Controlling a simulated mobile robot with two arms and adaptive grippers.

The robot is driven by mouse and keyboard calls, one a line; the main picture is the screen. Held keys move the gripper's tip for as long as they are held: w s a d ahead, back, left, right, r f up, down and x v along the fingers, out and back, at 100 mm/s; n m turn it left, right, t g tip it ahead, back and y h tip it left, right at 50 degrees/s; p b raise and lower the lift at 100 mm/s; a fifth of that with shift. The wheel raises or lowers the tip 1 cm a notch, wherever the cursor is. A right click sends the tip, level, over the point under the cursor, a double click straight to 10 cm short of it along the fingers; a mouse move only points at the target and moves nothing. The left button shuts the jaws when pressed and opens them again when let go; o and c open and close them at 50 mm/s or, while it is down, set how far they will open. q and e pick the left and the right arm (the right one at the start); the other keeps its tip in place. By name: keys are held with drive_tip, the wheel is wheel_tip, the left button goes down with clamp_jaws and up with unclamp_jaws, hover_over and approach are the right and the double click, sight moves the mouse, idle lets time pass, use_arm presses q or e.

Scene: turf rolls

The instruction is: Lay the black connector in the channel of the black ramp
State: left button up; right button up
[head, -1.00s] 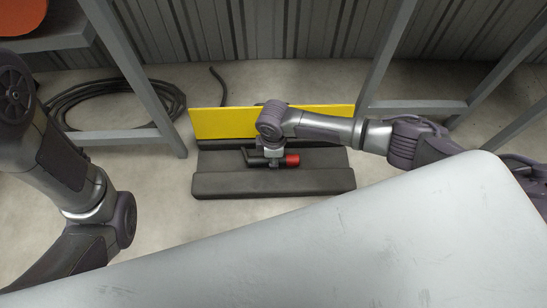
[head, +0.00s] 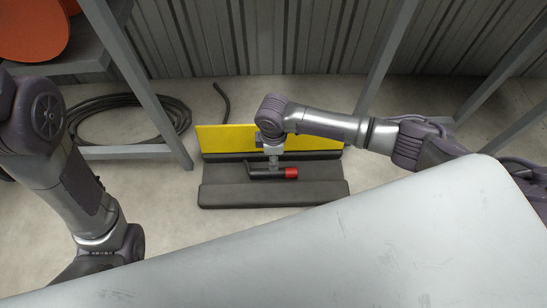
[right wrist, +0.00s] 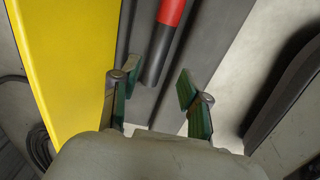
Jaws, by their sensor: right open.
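The black connector with a red end (head: 291,173) lies along the channel of the black ramp (head: 275,197). Its yellow lid (head: 225,140) stands open at the back. In the right wrist view, the connector (right wrist: 157,55) lies in the channel between the lid side and the front slope, its black end ahead of and between the fingers. My right gripper (right wrist: 157,90) is open, its fingers apart from each other with nothing gripped. In the head view, my right gripper (head: 272,163) is over the connector, partly hiding it. My left arm is at the left; its gripper is not in view.
A coil of black cable (head: 87,113) lies on the floor at left, and a loose cable end (head: 222,100) shows behind the lid. Grey rack legs (head: 150,100) stand on both sides. A grey surface (head: 350,240) fills the foreground.

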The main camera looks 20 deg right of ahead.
drive_tip(key=shift+r+p, duration=0.3)
drive_tip(key=shift+r, duration=0.55)
